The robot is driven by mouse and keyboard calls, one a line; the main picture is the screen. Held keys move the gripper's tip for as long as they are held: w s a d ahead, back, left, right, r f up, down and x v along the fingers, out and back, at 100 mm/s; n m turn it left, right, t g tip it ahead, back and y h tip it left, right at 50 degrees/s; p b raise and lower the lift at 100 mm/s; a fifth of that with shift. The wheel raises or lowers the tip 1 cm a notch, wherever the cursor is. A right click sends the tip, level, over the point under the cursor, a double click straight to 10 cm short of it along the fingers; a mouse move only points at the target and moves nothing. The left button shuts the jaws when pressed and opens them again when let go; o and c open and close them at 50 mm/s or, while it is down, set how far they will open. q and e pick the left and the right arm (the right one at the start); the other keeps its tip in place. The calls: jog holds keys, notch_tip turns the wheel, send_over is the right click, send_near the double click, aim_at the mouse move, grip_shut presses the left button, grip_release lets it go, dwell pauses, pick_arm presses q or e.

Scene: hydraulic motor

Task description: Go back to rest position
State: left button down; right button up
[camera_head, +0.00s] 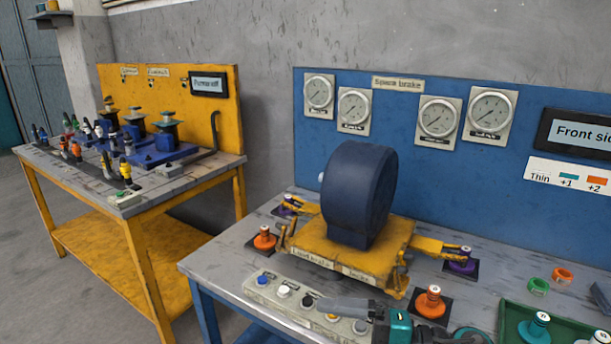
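My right gripper (345,308) shows at the bottom edge as a grey finger part pointing left, with a dark and teal body behind it. It lies in front of the button box and covers part of it; I cannot tell whether its fingers are apart. I see nothing held in it. My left gripper is not in view. A dark blue round motor housing (358,190) stands upright on a yellow base (340,247) on the grey table.
A button box (262,281), orange knobs (431,302) and purple knobs (461,260) surround the base. A green tray (510,318) is at the right. Gauges (437,117) hang on the blue panel (400,90). A yellow workbench (150,215) with tools stands left.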

jog(key=d+f+m+t+h+p, duration=0.1)
jog(key=d+f+m+t+h, duration=0.35)
jog(key=m, duration=0.55)
jog(key=d+f+m+t+h+p, duration=0.1)
jog(key=d+m+t+h, duration=0.4)
jog(key=m+t, duration=0.4)
jog(key=s+d+f+m+g+h, duration=0.4)
jog(key=s+f+m+g+h, duration=0.2)
jog(key=s+f, duration=0.5)
jog(key=shift+f+m, duration=0.75)
jog(key=shift+m, duration=0.45)
